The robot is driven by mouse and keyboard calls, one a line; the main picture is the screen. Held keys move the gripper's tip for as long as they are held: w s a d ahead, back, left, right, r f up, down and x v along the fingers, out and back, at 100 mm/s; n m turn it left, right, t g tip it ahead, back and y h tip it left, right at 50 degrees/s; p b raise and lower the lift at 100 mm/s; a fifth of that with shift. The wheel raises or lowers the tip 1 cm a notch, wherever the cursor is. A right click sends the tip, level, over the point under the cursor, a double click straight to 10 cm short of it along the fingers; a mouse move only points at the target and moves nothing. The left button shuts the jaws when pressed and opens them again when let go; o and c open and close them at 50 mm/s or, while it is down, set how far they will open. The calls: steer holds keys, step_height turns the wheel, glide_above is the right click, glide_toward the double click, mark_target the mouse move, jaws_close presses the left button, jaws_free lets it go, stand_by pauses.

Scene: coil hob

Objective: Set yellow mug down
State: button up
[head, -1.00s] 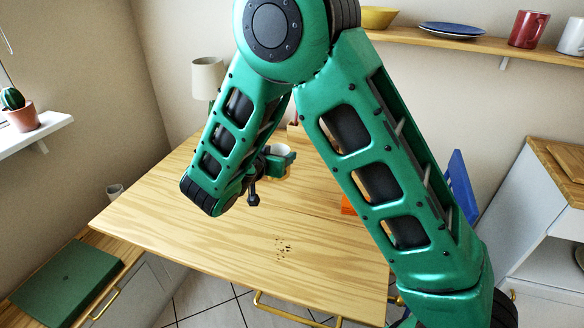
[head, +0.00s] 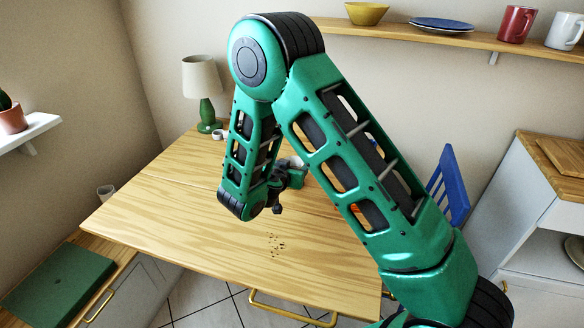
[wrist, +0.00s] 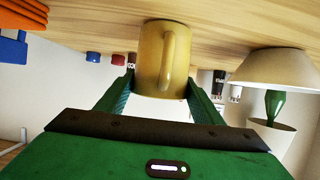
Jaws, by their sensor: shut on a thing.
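The yellow mug (wrist: 163,60) is between the two green fingers of my gripper (wrist: 163,88) in the wrist view, with its handle facing the camera. That view is upside down, so the mug is upright, its base toward the wooden table (wrist: 115,28). I cannot tell whether its base touches the wood. In the head view my gripper (head: 291,178) is low over the back part of the table (head: 165,215), and my arm hides most of the mug.
A green lamp with a cream shade (head: 201,76) stands at the table's back left, near a small white cup (head: 218,134). A pale bowl-like object (wrist: 275,68) is beside the mug in the wrist view. Crumbs (head: 276,245) lie in front. A blue chair (head: 448,185) stands at right.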

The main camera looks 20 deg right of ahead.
steer(key=shift+f, duration=0.1)
steer(key=o, duration=1.2)
steer(key=shift+o, duration=0.2)
steer(key=v, duration=1.2)
